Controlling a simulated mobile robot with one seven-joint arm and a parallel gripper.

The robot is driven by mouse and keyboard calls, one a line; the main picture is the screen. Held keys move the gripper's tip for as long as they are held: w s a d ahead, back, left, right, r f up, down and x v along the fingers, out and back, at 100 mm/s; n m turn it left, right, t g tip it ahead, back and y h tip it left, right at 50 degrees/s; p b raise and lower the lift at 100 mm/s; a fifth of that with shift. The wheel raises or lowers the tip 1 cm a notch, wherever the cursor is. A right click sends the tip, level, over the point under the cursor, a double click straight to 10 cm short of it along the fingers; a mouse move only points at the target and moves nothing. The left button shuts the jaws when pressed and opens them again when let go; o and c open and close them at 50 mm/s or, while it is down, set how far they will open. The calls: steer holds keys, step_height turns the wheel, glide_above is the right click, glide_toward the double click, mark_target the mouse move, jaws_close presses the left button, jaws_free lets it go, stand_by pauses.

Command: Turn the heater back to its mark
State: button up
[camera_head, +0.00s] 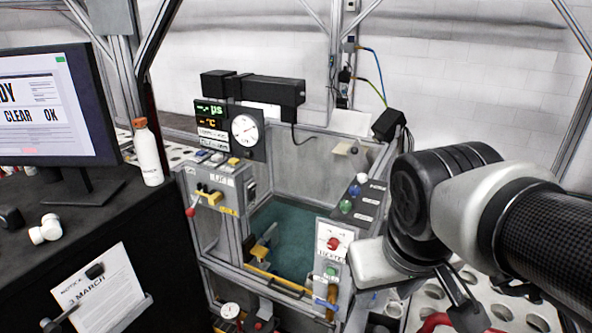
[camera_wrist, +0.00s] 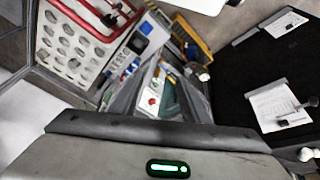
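The heater panel (camera_head: 322,263) is a pale upright plate at the front right of the metal-framed fixture. It carries a red knob (camera_head: 333,243) above a HEATER label, with a green button (camera_head: 331,270) below. The panel shows small in the wrist view, with its red knob (camera_wrist: 152,101) near the middle. The knob's mark is too small to read. My gripper (camera_head: 375,263) hangs right of the panel in the head view, apart from it. Its fingertips are not clearly shown, and only its housing with a green light shows in the wrist view (camera_wrist: 168,168).
A display and round dial gauge (camera_head: 245,129) stand at the fixture's back. A yellow-marked switch box (camera_head: 213,190) is at its left. A black bench (camera_head: 100,215) with monitor, white bottle (camera_head: 148,155) and notice (camera_head: 98,290) lies left. A perforated white rack (camera_wrist: 75,50) is nearby.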

steer(key=w+d+f+n+g+h+b, duration=0.1)
steer(key=d+f+n+g+h, duration=0.1)
steer(key=f, duration=0.3)
steer(key=w+d+f+n+g+h+b, duration=0.1)
steer(key=d+f+n+g+h+b, duration=0.15)
steer(key=f, duration=0.35)
steer(key=n+t+h+b, duration=0.4)
steer(key=n+t+b, duration=0.2)
steer(key=n+t, duration=1.3)
glide_toward(332, 247)
steer(key=w+d+r+n+g, duration=0.1)
steer(key=w, duration=0.1)
steer(key=w+d+n+g, duration=0.1)
steer(key=w, duration=0.2)
steer(key=w+d+r+n+g, duration=0.1)
steer(key=w, duration=0.1)
steer(key=shift+w+d+r, duration=0.3)
steer(key=shift+w, duration=0.05)
steer(key=c, duration=1.1)
steer(key=shift+o, duration=0.2)
